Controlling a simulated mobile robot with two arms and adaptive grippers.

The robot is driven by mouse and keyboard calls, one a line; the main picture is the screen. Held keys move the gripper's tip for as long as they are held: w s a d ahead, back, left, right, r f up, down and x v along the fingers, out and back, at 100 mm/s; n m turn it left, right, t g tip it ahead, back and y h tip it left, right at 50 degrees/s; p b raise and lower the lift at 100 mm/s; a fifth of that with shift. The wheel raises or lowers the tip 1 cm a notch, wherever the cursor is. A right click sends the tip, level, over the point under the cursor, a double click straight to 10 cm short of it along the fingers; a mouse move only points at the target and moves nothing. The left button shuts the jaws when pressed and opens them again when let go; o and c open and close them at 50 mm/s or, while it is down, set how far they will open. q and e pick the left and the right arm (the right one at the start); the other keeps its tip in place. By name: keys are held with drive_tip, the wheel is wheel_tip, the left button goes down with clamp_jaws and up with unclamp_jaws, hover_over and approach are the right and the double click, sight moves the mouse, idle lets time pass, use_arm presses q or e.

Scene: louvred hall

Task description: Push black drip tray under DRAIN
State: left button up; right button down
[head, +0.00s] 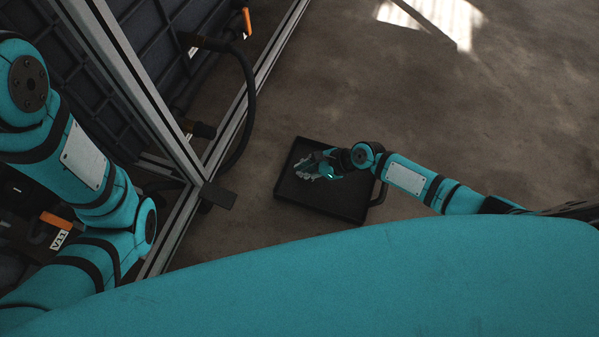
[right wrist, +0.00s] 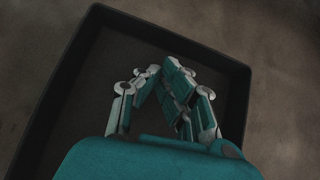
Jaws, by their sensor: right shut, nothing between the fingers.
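The black drip tray (head: 345,208) lies on the brown floor, to the right of the metal frame, with a gap between them. I cannot tell whether the fingertips touch the tray. No DRAIN label is readable. My left arm shows at the left, but its gripper is out of view.
A metal-framed rack (head: 190,190) with dark panels stands at the left. A black hose (head: 250,105) loops down beside it, near orange-handled valves (head: 244,20). A tag (head: 59,239) reads V11. The floor (head: 480,120) right of the tray is clear.

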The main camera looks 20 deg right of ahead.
drive_tip(key=shift+w+a, duration=0.4)
drive_tip(key=shift+a, duration=0.25)
